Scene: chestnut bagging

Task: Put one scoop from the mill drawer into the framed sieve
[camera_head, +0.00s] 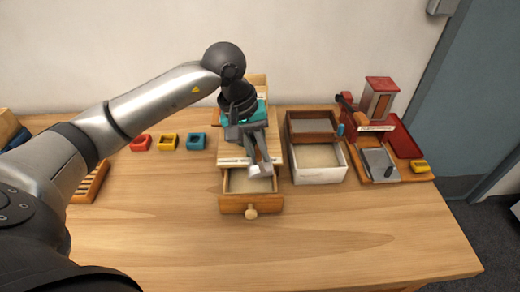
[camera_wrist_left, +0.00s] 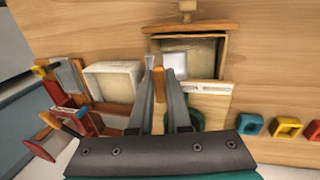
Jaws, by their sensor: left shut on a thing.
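My left gripper (camera_head: 256,158) is over the mill drawer, pointing down, and is shut on the scoop. The scoop's pale metal head (camera_head: 260,170) is over or inside the drawer; in the left wrist view the scoop head (camera_wrist_left: 175,62) shows beyond the fingers, with its orange handle (camera_wrist_left: 159,84) between them. I cannot tell how much the scoop holds. The mill drawer (camera_head: 238,209) is pulled out, with pale meal inside and a round knob in front. The framed sieve (camera_head: 312,138), with a brown wooden frame and grey mesh, sits at the back of a white box. My right gripper is not in view.
The white box (camera_head: 319,175) with pale contents stands right of the drawer. Further right is a wooden station with a red-topped tower (camera_head: 381,85). Red, yellow and blue blocks (camera_head: 196,141) lie to the left. The front of the table is clear.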

